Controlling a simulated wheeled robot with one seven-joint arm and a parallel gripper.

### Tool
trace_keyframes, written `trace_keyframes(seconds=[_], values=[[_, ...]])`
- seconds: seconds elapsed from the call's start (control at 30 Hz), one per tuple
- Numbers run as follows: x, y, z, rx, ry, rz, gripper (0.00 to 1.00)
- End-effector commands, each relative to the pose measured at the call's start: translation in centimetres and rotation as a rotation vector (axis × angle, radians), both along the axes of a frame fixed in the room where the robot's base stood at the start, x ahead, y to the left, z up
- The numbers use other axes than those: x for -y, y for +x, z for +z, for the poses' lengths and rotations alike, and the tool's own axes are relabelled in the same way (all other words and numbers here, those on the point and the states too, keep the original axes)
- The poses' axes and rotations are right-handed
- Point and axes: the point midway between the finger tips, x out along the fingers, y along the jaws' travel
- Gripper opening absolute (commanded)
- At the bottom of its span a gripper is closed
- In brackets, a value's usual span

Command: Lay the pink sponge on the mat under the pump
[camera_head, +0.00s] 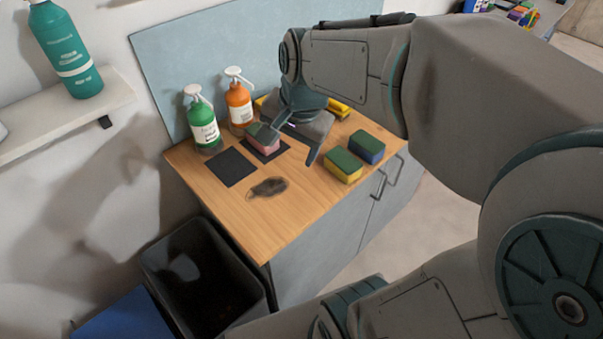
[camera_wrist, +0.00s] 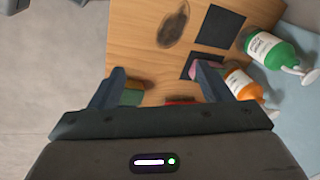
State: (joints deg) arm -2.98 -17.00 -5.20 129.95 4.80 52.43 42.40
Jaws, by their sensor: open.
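The pink sponge (camera_head: 264,142), with a green top, lies on the dark mat (camera_head: 275,154) in front of the orange pump bottle (camera_head: 240,106). In the wrist view the sponge (camera_wrist: 208,69) shows beside the right finger, partly hidden by it, on the mat (camera_wrist: 187,72). A second dark mat (camera_head: 231,168) lies bare in front of the green pump bottle (camera_head: 204,128). My gripper (camera_head: 293,145) is open above the wooden top. Its fingers (camera_wrist: 160,78) are spread with nothing held between them; I cannot tell whether one touches the sponge.
A yellow-green sponge (camera_head: 342,168) and a blue-green sponge (camera_head: 367,149) stand at the right of the cabinet top. A yellow sponge (camera_head: 338,108) is behind my gripper. A dark stain (camera_head: 268,188) marks the front. A red thing (camera_wrist: 180,101) shows near the palm. A black bin (camera_head: 205,275) stands below.

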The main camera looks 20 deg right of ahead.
Motion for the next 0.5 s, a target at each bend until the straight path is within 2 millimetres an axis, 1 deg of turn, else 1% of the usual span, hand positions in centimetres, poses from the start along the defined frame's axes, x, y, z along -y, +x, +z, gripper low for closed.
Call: trace_keyframes(seconds=[0.03, 0.1, 0.3, 0.4, 0.5], values=[[0.0, -1.2, -0.2, 0.012, -0.031, 0.087, 0.71], [-0.1, -2.8, -0.5, 0.025, -0.082, 0.226, 0.71], [-0.1, -6.5, -1.7, 0.046, -0.212, 0.572, 0.71], [0.0, -7.7, -2.2, 0.050, -0.257, 0.688, 0.71], [0.0, -8.4, -2.5, 0.051, -0.286, 0.760, 0.71]])
